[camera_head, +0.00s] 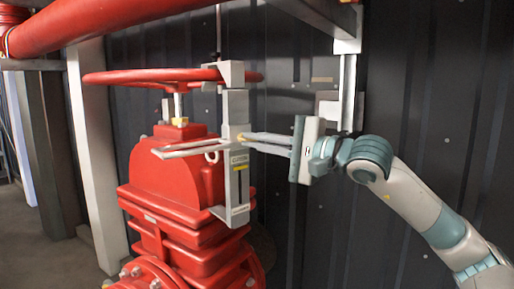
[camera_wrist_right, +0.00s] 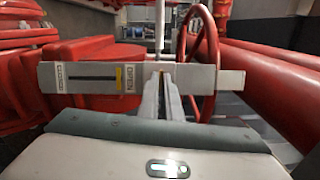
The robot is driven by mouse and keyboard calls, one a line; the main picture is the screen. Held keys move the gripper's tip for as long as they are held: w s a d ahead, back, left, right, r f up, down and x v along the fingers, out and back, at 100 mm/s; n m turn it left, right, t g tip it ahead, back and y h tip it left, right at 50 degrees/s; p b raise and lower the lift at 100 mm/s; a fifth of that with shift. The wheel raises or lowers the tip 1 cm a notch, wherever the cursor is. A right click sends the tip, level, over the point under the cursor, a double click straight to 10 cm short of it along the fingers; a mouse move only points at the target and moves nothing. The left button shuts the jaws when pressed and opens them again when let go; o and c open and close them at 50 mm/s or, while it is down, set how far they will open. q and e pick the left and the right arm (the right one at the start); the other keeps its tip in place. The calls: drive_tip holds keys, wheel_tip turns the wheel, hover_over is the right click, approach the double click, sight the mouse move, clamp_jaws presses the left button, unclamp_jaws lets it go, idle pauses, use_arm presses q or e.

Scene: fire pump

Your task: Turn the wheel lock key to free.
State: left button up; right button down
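The grey wheel lock (camera_head: 236,110) stands upright beside the red valve, its top clamped at the red handwheel (camera_head: 150,76). Its slotted plate also shows in the right wrist view (camera_wrist_right: 85,77), with labels at both ends of the slot and a yellow marker at one end. The small yellowish key (camera_head: 241,138) is at the plate's face, mostly hidden by my fingers. My right gripper (camera_head: 243,139) reaches it from the right. Its fingers are close together with a narrow gap, and appear shut on the key; it also shows in the wrist view (camera_wrist_right: 162,78). My left gripper is out of view.
The red valve body (camera_head: 170,165) stands just left of the lock. A thick red pipe (camera_head: 110,18) crosses above at the upper left. A dark ribbed wall (camera_head: 430,90) is behind, with a vertical metal post (camera_head: 347,85) on it. Grey prongs (camera_head: 190,147) jut left from the lock.

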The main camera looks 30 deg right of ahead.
use_arm(q)
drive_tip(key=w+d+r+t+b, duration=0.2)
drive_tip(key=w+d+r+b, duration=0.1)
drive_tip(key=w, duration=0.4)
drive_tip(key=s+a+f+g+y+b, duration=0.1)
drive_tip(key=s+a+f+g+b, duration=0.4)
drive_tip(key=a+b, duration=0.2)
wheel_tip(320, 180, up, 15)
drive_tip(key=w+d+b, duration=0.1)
drive_tip(key=b, duration=0.3)
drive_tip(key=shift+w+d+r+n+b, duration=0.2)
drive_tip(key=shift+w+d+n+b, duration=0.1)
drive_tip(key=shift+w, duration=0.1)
use_arm(e)
drive_tip(key=shift+a+f+m+t+h, duration=0.1)
drive_tip(key=shift+m+t+h, duration=0.7)
drive_tip(key=shift+m, duration=2.65)
drive_tip(key=shift+a+r+m+t+h, duration=0.1)
drive_tip(key=shift+m+t+h, duration=0.75)
drive_tip(key=shift+m, duration=2.55)
drive_tip(key=shift+a+f+m+t+h, duration=0.1)
drive_tip(key=shift+m+t+h, duration=0.7)
drive_tip(key=shift+m, duration=2.65)
drive_tip(key=c, duration=2)
unclamp_jaws()
drive_tip(key=shift+w+f, duration=0.1)
drive_tip(key=shift+f, duration=0.1)
